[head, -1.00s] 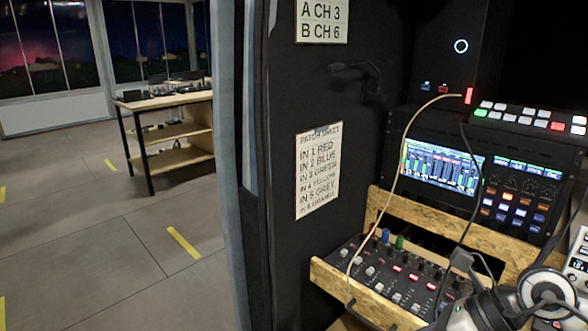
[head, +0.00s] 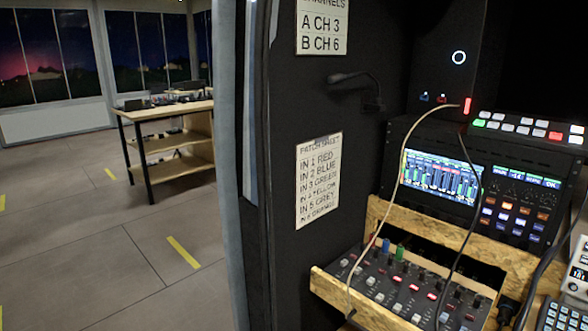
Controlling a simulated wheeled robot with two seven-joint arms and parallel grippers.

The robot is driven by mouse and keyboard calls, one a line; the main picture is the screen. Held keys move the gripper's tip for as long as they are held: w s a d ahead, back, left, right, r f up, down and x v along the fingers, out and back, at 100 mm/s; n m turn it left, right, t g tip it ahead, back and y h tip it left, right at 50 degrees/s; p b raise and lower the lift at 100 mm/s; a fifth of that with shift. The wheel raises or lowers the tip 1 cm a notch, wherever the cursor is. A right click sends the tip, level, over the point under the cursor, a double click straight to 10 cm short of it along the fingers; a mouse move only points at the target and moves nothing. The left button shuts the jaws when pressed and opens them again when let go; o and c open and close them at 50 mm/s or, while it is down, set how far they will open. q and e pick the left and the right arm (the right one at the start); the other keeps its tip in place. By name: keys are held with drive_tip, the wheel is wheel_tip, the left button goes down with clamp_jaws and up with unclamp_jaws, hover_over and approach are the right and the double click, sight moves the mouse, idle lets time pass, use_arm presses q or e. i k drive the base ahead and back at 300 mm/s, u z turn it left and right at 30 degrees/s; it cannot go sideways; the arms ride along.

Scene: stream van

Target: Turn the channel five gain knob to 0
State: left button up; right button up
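The mixer (head: 408,290) is a dark panel set in a wooden tray at the lower right of the head view. It carries rows of small knobs, pale keys and several red-lit buttons. A blue plug or cap (head: 386,244) and a green one (head: 400,252) stand up at its back left edge. I cannot tell which knob is the channel five gain, and its pointer is too small to read. Thin cables hang across the panel and hide parts of it. Neither of my grippers is in view.
A screen unit (head: 441,176) with lit buttons stands behind the mixer, below a button strip (head: 527,127). A patch sheet (head: 318,180) hangs on the black wall at left. A pale cable (head: 403,165) arches down over the mixer's left part. Open floor lies left, with a desk (head: 165,140).

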sight(421, 277)
drive_tip(key=z, duration=0.7)
